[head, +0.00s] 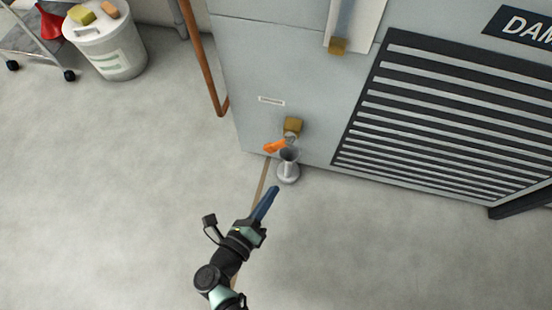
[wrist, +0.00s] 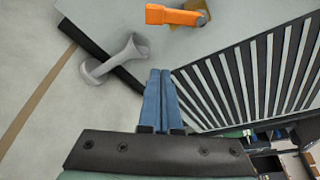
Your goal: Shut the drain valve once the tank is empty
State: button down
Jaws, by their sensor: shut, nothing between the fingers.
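The drain valve has a brass body (head: 292,125) low on the grey unit's front and an orange lever (head: 274,147) that points left in the head view. In the wrist view the lever (wrist: 172,16) shows at the top, beside part of the brass body (wrist: 202,8). A grey funnel-shaped drain (head: 289,170) stands on the floor below the valve; it also shows in the wrist view (wrist: 115,60). My gripper (head: 273,190) is shut and empty, its blue fingers (wrist: 160,75) together, apart from the lever. A white gauge strip (head: 352,18) is cut off; its level cannot be read.
A black louvred grille (head: 430,115) covers the unit's right side. A copper pipe (head: 203,60) runs down at its left. A white bin (head: 108,50) and a cart (head: 35,48) stand at upper left. The floor in front is clear.

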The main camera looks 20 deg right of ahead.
aim_at(278, 145)
jog(key=b+x, duration=0.6)
jog(key=x, duration=0.3)
jog(key=shift+w+a+r+b, duration=0.4)
jog(key=shift+w+a+r, duration=0.65)
jog(key=shift+w+r, duration=0.25)
